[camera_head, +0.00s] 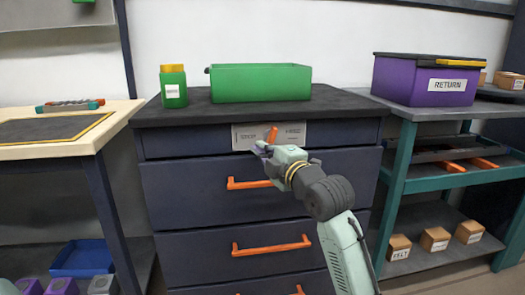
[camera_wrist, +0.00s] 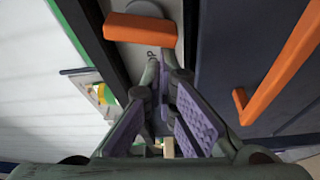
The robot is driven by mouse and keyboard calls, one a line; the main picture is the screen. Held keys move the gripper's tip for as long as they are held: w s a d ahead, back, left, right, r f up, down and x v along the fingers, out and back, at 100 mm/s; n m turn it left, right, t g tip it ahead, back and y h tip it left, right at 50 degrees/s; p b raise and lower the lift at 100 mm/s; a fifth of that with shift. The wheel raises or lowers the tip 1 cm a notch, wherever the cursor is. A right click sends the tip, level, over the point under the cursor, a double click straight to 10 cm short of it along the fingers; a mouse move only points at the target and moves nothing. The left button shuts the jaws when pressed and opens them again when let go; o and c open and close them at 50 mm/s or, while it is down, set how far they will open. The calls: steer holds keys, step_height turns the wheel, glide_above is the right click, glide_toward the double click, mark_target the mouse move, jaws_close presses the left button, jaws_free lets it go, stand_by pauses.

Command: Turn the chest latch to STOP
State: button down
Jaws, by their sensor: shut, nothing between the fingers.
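The chest (camera_head: 190,188) is dark blue, with a pale latch plate (camera_head: 297,134) on its top front panel. The plate has a word at each end; the left one seems to read STOP, and the right one is too small to read surely. The orange latch lever (camera_head: 271,134) stands near the plate's middle, nearly upright, its top leaning slightly right. In the wrist view the lever (camera_wrist: 140,30) lies across a round grey pivot (camera_wrist: 145,8). My gripper (camera_head: 258,148) is shut and empty at the plate's lower edge, its fingertips (camera_wrist: 161,72) beside the lever near a printed "P". I cannot tell whether they touch.
Orange drawer handles (camera_head: 272,247) stick out below the plate; one (camera_wrist: 282,62) is close to my gripper. A green bin (camera_head: 262,84) and a green jar (camera_head: 173,90) stand on the chest. A wooden table (camera_head: 100,137) is left, a teal shelf (camera_head: 400,170) right.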

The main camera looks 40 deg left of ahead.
steer(key=shift+f+n, duration=0.15)
steer(key=shift+n, duration=0.15)
steer(key=shift+w+d+f+b, duration=0.1)
steer(key=shift+w+b, duration=0.05)
steer(key=shift+b, duration=0.2)
stand_by(0.7)
